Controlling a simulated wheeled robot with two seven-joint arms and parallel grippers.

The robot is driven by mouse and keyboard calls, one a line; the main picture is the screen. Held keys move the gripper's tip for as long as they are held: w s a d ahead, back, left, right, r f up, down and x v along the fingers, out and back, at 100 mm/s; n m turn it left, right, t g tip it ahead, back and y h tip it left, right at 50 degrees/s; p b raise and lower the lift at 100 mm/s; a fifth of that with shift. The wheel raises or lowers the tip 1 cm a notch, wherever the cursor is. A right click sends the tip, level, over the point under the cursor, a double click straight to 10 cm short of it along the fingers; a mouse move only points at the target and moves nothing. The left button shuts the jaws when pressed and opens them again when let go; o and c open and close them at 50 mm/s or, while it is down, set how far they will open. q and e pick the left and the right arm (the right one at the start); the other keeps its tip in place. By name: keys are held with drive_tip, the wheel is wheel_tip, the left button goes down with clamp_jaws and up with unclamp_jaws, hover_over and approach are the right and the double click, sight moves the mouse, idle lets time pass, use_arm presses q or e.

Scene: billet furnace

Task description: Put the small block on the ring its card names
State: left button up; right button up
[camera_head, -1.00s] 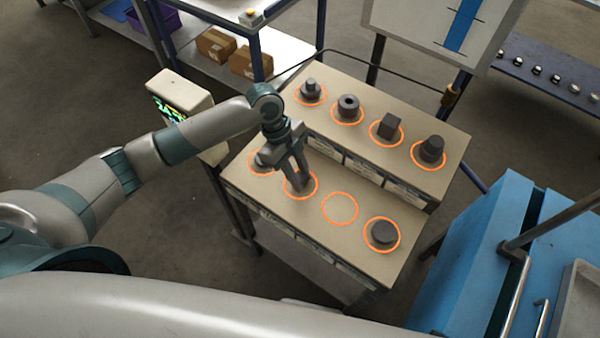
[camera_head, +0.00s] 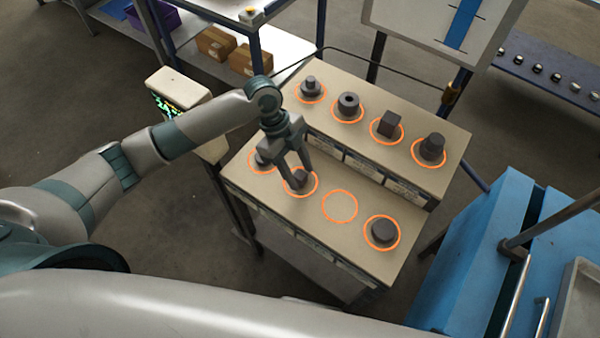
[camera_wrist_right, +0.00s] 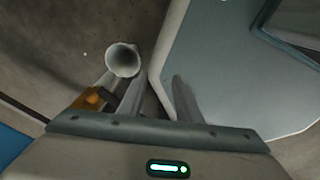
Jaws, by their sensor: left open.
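The small dark block (camera_head: 300,176) stands inside an orange ring on the lower front step of the stand. My left gripper (camera_head: 295,170) points down over that ring, its two fingers apart on either side of the block's top. The block seems to rest on the surface. To its right is an empty orange ring (camera_head: 340,206). White cards (camera_head: 404,192) line the step fronts; their print is too small to read. My right gripper (camera_wrist_right: 157,90) shows only in the right wrist view, its fingers apart with nothing between them.
The other rings hold dark parts: a wide round one (camera_head: 384,231), a square block (camera_head: 389,124), a stepped cylinder (camera_head: 433,147), a holed one (camera_head: 348,103) and others. A blue cabinet (camera_head: 480,255) stands at the right. A shelf with cardboard boxes (camera_head: 215,43) is behind.

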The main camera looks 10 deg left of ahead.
use_arm(q)
drive_tip(key=b+v, duration=0.2)
drive_tip(key=v, duration=0.9)
drive_tip(key=shift+s+f, duration=0.1)
drive_tip(key=shift+f, duration=0.05)
